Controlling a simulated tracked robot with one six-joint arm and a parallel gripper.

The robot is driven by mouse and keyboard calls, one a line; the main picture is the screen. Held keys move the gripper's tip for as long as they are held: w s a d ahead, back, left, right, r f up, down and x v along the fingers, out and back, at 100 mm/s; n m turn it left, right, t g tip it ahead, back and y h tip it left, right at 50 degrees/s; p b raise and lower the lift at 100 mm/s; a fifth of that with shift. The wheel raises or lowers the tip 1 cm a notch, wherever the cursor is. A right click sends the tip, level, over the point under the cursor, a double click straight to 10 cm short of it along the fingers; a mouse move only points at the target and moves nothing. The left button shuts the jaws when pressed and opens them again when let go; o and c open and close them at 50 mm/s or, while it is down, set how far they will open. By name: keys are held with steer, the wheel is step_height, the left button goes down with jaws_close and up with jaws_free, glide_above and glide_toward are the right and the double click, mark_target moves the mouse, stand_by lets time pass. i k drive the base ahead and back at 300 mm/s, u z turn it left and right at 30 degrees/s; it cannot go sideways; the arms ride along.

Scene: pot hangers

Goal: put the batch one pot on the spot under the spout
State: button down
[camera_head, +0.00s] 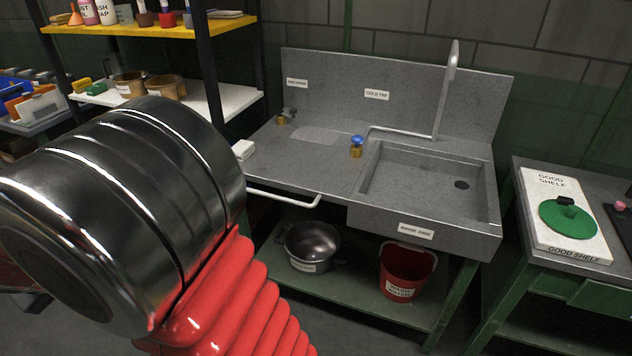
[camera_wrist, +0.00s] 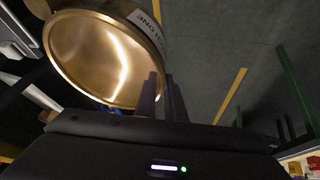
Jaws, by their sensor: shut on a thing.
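The batch one pot (camera_wrist: 100,55) is brass-coloured, with a white label ending in "ONE", at the upper left of the wrist view. My gripper (camera_wrist: 161,84) has its two dark fingers close together at the pot's near right edge, shut on it. The exact grip point is hard to see. The pot's mouth faces the wrist camera. Neither gripper nor held pot can be made out in the head view. There, a grey sink unit has a tall pipe spout (camera_head: 440,95) at the back of its basin (camera_head: 425,180). A lighter patch (camera_head: 318,136) lies on the counter left of it.
A blue-knobbed tap (camera_head: 357,145) stands on the counter, and a rail (camera_head: 285,196) runs along the front. A dark pot (camera_head: 312,240) and red bucket (camera_head: 405,270) sit below. A green lid (camera_head: 567,217) lies on the right bench. Brown pots (camera_head: 165,86) stand on the left shelf.

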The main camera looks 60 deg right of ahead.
mark_target(427, 194)
steer(key=u, duration=1.3)
steer(key=i, duration=0.1)
steer(key=z, duration=3.15)
steer(key=i, duration=1)
steer(key=u, duration=0.15)
steer(key=k, duration=0.65)
